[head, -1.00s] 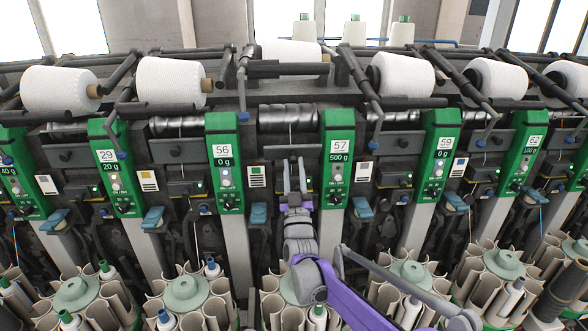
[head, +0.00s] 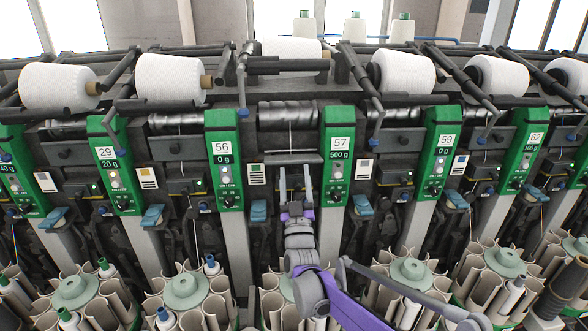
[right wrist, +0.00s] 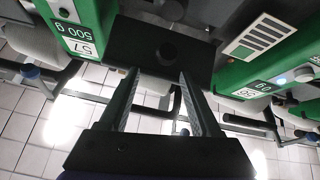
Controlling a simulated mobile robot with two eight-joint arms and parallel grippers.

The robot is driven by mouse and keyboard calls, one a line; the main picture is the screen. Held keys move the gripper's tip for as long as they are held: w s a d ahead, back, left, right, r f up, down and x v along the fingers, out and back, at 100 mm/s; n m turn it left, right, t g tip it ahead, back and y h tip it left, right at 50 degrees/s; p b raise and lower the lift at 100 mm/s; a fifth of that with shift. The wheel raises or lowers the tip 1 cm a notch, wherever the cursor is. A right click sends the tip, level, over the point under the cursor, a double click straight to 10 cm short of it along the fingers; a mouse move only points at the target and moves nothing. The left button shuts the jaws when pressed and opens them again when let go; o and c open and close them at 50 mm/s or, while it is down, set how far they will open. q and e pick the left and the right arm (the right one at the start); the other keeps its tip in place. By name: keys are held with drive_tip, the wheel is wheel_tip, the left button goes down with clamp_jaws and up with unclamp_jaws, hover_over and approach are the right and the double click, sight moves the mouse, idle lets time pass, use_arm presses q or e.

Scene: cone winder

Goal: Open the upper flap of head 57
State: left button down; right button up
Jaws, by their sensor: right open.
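Head 57 has a green panel (head: 338,155) reading 57 and 500 g. Its upper flap (head: 292,158) is the dark plate left of that panel, below the metal drum. In the head view it shows as a narrow, lighter strip, seemingly tilted. In the right wrist view, which is upside down, the flap (right wrist: 190,50) shows its dark face and round knob. My right gripper (head: 294,169) is open just below the flap. Its fingertips (right wrist: 158,73) are spread either side of the knob's line, with nothing between them; contact cannot be told. My left gripper is not in view.
The panel of head 56 (head: 223,160) stands left of my gripper. A label plate (head: 257,174) and a blue lever (head: 258,211) are close by. Bobbin magazines (head: 184,292) line the front below. A white cone (head: 291,50) sits above.

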drive_tip(key=b+v, duration=0.1)
drive_tip(key=v, duration=0.6)
drive_tip(key=shift+s+f, duration=0.25)
drive_tip(key=shift+s, duration=0.1)
